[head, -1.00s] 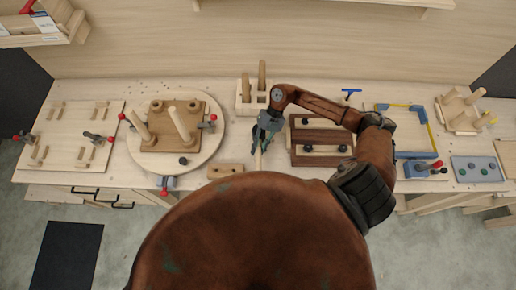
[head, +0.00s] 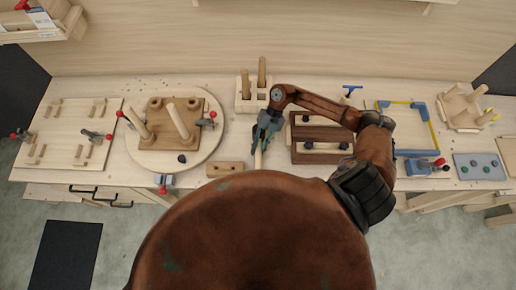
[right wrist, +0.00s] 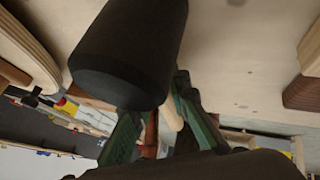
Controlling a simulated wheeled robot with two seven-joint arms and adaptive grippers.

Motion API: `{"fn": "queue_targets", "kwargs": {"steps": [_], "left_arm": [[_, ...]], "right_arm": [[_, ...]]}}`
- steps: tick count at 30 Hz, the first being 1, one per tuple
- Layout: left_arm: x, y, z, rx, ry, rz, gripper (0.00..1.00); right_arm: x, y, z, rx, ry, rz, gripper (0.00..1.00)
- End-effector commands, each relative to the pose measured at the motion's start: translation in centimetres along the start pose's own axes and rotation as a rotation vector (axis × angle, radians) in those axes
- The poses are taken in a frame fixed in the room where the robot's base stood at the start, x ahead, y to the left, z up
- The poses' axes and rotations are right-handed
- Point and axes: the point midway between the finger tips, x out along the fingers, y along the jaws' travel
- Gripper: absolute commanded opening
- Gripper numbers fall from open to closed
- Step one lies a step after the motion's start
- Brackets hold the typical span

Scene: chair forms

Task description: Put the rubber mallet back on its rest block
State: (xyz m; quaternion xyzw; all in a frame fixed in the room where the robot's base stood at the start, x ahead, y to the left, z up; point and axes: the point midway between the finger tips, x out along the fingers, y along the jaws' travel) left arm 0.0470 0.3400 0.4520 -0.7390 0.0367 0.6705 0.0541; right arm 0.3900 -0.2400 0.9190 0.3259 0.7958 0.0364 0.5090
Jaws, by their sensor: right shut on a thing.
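My right gripper (head: 262,138) is over the middle of the workbench, shut on the rubber mallet. A pale wooden handle (head: 258,158) shows below the fingers in the head view, its lower end hidden behind my own body. In the right wrist view the black mallet head (right wrist: 128,52) is large and close, in front of the green fingers (right wrist: 158,118). A small wooden block (head: 225,169) with dark holes lies left of the gripper near the front edge; it looks like the rest block and is empty. My left gripper is out of view.
A round board with a pegged fixture (head: 160,160) stands to the left. A holder with upright dowels (head: 243,105) is behind the gripper. A dark wooden form (head: 310,130) is close on its right. Bare bench lies around the small block.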

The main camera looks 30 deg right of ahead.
Motion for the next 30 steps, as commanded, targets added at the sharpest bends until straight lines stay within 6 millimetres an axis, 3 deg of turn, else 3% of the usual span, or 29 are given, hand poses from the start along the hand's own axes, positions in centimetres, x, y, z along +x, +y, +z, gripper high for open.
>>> {"fn": "queue_targets", "kwargs": {"steps": [4,5,13,23,30], "left_arm": [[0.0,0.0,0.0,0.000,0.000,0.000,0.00],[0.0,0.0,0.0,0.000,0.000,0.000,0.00],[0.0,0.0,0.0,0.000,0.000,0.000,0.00],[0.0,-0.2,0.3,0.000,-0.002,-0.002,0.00],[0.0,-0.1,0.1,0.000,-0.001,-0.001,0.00]], "right_arm": [[-0.1,0.1,0.0,-0.001,0.000,0.001,0.00],[-0.1,0.1,0.0,-0.001,0.000,0.001,0.18],[0.0,0.0,0.0,0.000,0.000,0.000,0.36],[-0.2,-0.1,0.0,0.002,0.000,-0.002,0.36],[-3.6,-0.1,0.1,0.000,-0.005,-0.003,0.36]]}}
